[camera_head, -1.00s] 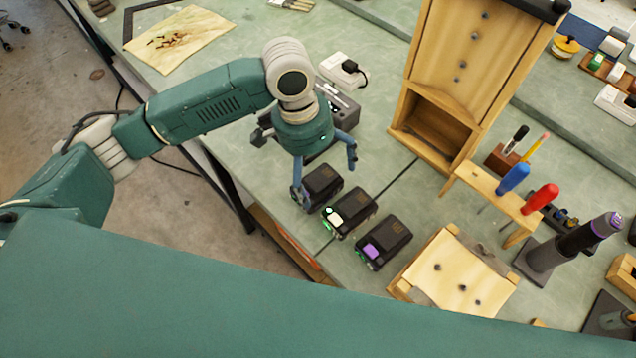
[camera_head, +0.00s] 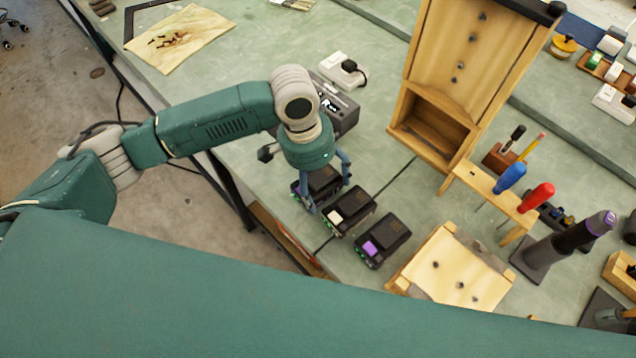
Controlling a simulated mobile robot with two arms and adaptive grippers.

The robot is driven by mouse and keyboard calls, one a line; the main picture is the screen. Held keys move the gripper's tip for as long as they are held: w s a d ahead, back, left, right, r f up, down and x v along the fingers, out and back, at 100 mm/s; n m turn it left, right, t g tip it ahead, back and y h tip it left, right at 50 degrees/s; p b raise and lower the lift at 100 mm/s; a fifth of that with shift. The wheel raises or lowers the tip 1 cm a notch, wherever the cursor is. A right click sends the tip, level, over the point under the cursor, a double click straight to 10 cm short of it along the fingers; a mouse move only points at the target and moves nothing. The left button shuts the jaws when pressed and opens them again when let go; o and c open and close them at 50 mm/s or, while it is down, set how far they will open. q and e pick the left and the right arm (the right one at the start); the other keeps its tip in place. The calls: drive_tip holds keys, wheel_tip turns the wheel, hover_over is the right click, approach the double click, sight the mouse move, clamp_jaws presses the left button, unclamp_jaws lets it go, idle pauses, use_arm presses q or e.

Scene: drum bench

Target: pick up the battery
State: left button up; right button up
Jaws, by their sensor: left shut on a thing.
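Three black battery packs stand in a row near the bench's front edge. My left gripper (camera_head: 327,189) comes down from above and is shut on the left battery (camera_head: 319,180), with one finger on each side of it. The gripper and wrist hide part of this battery; I cannot tell whether it is off the bench. The middle battery (camera_head: 349,211) has a pale patch and sits close beside the gripper. The right battery (camera_head: 384,243) has a purple patch. My right gripper is not in view.
A dark box (camera_head: 338,112) and a white charger (camera_head: 343,70) stand behind the gripper. A tall wooden stand (camera_head: 436,143) rises to the right. A wooden block with a plate (camera_head: 455,268) and a screwdriver rack (camera_head: 494,193) are further right.

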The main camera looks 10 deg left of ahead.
sight(321, 182)
use_arm(q)
drive_tip(key=shift+r, duration=0.1)
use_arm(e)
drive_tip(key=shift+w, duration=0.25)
use_arm(q)
drive_tip(key=shift+w+r, duration=0.1)
drive_tip(key=shift+r, duration=0.45)
wheel_tip(321, 182, up, 19)
drive_tip(key=shift+f+b, duration=0.15)
drive_tip(key=shift+b, duration=0.65)
drive_tip(key=a+n, duration=0.2)
drive_tip(key=a, duration=0.1)
drive_tip(key=a+f+n, duration=0.1)
drive_tip(key=a+n, duration=0.2)
drive_tip(key=a, duration=0.1)
drive_tip(key=a+f+n+t, duration=0.1)
drive_tip(key=a+n, duration=0.1)
drive_tip(key=a, duration=0.1)
drive_tip(key=shift+w+a, duration=0.25)
drive_tip(key=shift+a, duration=0.1)
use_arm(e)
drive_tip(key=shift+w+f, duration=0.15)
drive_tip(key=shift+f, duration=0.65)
